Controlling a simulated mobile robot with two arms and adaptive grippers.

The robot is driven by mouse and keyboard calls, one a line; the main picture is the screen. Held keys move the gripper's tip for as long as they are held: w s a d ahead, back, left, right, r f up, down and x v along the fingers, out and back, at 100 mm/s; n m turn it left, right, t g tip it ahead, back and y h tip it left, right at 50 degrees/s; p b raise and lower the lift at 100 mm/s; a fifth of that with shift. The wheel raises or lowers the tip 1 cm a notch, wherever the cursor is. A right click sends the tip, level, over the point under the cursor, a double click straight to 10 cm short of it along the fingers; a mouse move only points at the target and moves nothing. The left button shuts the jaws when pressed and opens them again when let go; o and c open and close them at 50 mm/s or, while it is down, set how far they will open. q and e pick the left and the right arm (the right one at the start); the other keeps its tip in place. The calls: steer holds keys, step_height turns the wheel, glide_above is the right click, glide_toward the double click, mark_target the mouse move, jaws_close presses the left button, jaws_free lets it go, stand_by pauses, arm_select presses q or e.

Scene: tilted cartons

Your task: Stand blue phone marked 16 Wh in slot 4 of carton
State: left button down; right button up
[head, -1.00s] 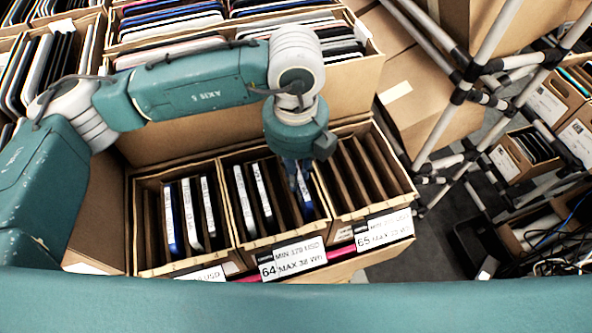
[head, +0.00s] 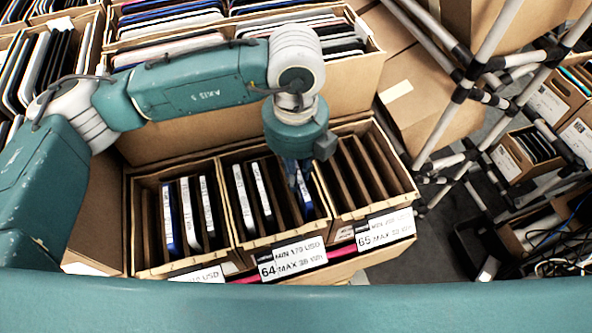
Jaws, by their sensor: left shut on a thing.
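My left gripper (head: 293,178) points down into the right part of the middle carton (head: 285,237), the one labelled 64. It is shut on a blue phone (head: 305,203) that stands upright between the dividers near that carton's right side. The wrist hides the phone's upper part, and its marking is too small to read. Two more phones with white labels (head: 244,199) stand in the left part of the same carton. My right gripper is not in view.
A carton at the left (head: 139,225) holds several phones. The right carton (head: 395,203), labelled 65, shows dividers and no phones. Larger boxes of devices stand behind. White pipe racking (head: 480,60) rises at the right.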

arm_select(q)
steer(key=c, duration=1.5)
jaws_free()
steer(key=shift+r, duration=0.1)
